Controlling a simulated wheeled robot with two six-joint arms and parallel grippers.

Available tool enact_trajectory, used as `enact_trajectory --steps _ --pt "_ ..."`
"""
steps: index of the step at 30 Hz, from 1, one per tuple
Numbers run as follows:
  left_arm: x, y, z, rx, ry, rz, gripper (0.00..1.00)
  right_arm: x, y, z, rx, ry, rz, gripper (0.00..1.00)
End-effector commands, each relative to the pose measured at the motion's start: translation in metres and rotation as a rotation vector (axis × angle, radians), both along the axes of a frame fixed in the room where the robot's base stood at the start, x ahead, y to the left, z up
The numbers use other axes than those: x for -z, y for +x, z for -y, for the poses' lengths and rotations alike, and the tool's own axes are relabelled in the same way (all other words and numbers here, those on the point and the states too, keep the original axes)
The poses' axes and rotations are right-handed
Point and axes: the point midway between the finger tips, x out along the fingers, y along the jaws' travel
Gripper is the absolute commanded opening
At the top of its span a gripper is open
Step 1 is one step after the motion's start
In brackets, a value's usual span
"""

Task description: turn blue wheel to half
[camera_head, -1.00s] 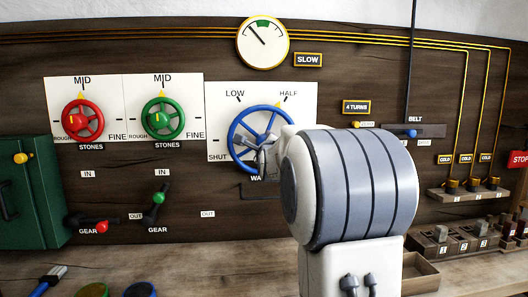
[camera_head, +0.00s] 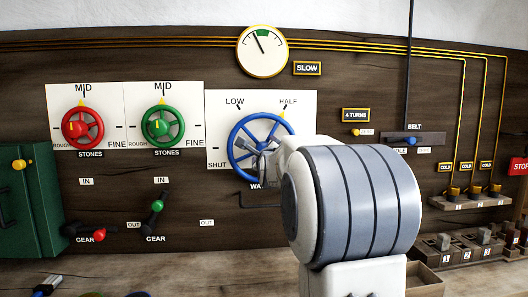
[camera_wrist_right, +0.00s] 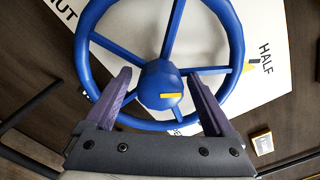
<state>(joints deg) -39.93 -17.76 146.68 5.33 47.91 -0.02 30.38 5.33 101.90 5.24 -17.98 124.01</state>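The blue wheel (camera_head: 236,127) is mounted on a white panel (camera_head: 216,101) marked SHUT, LOW and HALF. A small yellow pointer (camera_head: 283,115) shows at its upper right rim, close to the HALF mark; the right wrist view also shows this pointer (camera_wrist_right: 253,63) beside HALF. My right gripper (camera_head: 262,151) is at the wheel's middle, and my arm hides its lower right. In the right wrist view the fingers of my right gripper (camera_wrist_right: 160,103) are apart on either side of the hub (camera_wrist_right: 160,79), with gaps showing.
A red wheel (camera_head: 83,128) and a green wheel (camera_head: 162,125) are to the left, with gear levers (camera_head: 98,235) below. A round gauge (camera_head: 262,51) and a SLOW sign (camera_head: 307,68) are above. A belt slider (camera_head: 413,139) is at right. A green cabinet (camera_head: 30,215) stands far left.

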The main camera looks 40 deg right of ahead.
Motion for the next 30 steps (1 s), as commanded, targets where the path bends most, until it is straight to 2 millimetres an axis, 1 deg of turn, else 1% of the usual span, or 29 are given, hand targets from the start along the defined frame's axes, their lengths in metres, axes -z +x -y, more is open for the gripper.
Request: enact_trajectory --steps 6,10,14,21,25,30 --pt "0.0 0.0 0.0 0.0 0.0 0.0 0.0 0.0 0.0 -0.001 -0.001 -0.001 0.0 0.89" --pt "0.003 0.0 0.0 0.0 0.0 0.0 0.0 -0.001 -0.008 -0.005 -0.001 -0.003 0.002 0.89" --pt "0.009 0.0 0.0 0.0 0.0 0.0 0.0 0.001 -0.026 -0.017 -0.001 -0.003 0.002 0.89" --pt "0.017 0.0 0.0 0.0 0.0 0.0 0.0 0.001 -0.066 -0.042 0.0 -0.002 0.004 0.89" --pt "0.019 0.0 0.0 0.0 0.0 0.0 0.0 0.001 -0.08 -0.05 0.0 -0.001 0.001 0.89" --pt "0.02 0.0 0.0 0.0 0.0 0.0 0.0 0.002 -0.088 -0.055 0.0 0.0 0.0 0.89"
